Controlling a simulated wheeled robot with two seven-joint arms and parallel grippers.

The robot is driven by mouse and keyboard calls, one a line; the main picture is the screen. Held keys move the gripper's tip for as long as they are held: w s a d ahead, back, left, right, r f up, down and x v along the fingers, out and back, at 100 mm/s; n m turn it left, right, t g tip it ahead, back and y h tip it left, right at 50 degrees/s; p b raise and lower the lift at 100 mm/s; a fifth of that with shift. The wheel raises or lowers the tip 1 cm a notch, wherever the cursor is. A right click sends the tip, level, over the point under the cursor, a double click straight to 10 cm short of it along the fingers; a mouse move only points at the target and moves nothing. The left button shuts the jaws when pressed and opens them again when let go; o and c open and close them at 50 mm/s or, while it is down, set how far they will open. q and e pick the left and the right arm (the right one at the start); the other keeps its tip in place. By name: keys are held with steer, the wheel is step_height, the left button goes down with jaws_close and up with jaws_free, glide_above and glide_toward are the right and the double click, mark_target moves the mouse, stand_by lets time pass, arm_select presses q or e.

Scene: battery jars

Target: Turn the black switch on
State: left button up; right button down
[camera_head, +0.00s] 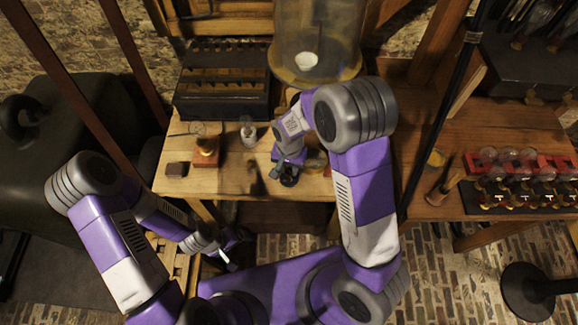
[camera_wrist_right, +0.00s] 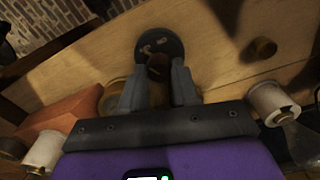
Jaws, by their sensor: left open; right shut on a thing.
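The black switch (camera_head: 289,180) is on the wooden table, near its front edge, partly hidden by my right gripper. In the right wrist view its round black base (camera_wrist_right: 160,43) shows just beyond the fingertips, with a dark brown part (camera_wrist_right: 158,68) between the fingers. My right gripper (camera_head: 281,174) is shut on that part of the switch; its fingers (camera_wrist_right: 158,84) stand on either side of it. Whether the switch is on or off I cannot tell. My left gripper (camera_head: 230,258) is open and empty, low in front of the table, away from the switch.
A bulb on a reddish block (camera_head: 206,160), a small dark block (camera_head: 177,169) and a small jar (camera_head: 248,134) stand left of the switch. A black rack (camera_head: 222,100) and large glass jar (camera_head: 316,45) stand behind. A red rack of bulbs (camera_head: 520,165) is right.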

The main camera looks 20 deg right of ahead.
steer(key=m+p, duration=0.1)
steer(key=m, duration=0.2)
steer(key=shift+r+m, duration=0.1)
steer(key=shift+m, duration=0.2)
steer(key=m+p, duration=0.2)
steer(key=m, duration=0.1)
steer(key=shift+d+m, duration=0.1)
steer(key=shift+m, duration=0.2)
steer(key=m+p, duration=0.3)
steer(key=m, duration=0.2)
steer(key=shift+s, duration=0.1)
steer(key=shift+m+p, duration=0.95)
steer(key=shift+m, duration=0.55)
steer(key=c, duration=0.8)
jaws_free()
